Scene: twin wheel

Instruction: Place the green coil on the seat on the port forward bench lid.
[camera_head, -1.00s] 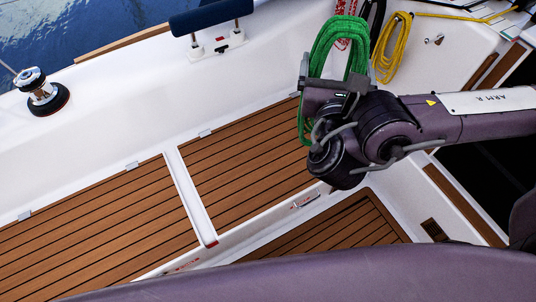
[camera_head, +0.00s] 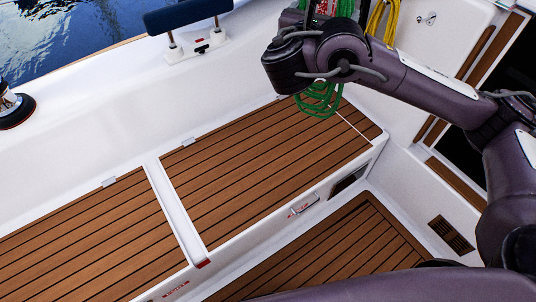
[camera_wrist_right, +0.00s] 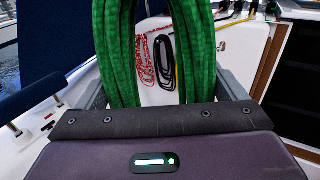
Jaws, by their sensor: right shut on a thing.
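The green coil (camera_head: 318,100) hangs from my right gripper, partly hidden by my wrist in the head view. Its loops fill the upper middle of the right wrist view (camera_wrist_right: 150,50). My right gripper (camera_wrist_right: 160,90) is shut on it, with a grey finger on each side. The slatted teak bench lid (camera_head: 255,165) lies beyond a white divider, on the side nearer the dark opening. The coil's lower loops show over this lid's far right part; their height above it is hard to tell. My left gripper is not in view.
A second teak lid (camera_head: 90,240) lies left of the white divider (camera_head: 175,210). A yellow coil (camera_head: 384,20) hangs on the white wall at the top right; red and black coils (camera_wrist_right: 162,55) hang nearby. A winch (camera_head: 12,108) stands at left. The lid's slats are bare.

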